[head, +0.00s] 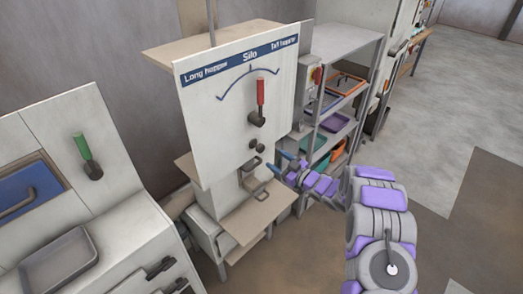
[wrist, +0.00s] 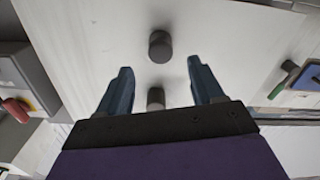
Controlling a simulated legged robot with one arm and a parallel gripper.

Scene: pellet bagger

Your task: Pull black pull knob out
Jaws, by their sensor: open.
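Two dark round knobs sit close together low on the white Silo panel (head: 222,118); in the head view, one black knob (head: 260,148) is just under the red-handled lever (head: 260,100). In the wrist view, one knob (wrist: 160,46) lies beyond the fingertips and the other knob (wrist: 155,98) shows between the fingers, partly hidden by the gripper body. I cannot tell which is the pull knob. My gripper (head: 277,162) is open and empty, to the right of and slightly below the knobs in the head view. Its blue fingers (wrist: 160,66) point at the panel.
A grey bracket handle (head: 250,168) and a wooden shelf (head: 258,215) are below the knobs. A rack with coloured trays (head: 323,140) stands right behind the panel. A white machine with a green lever (head: 88,157) is at left. Floor at right is clear.

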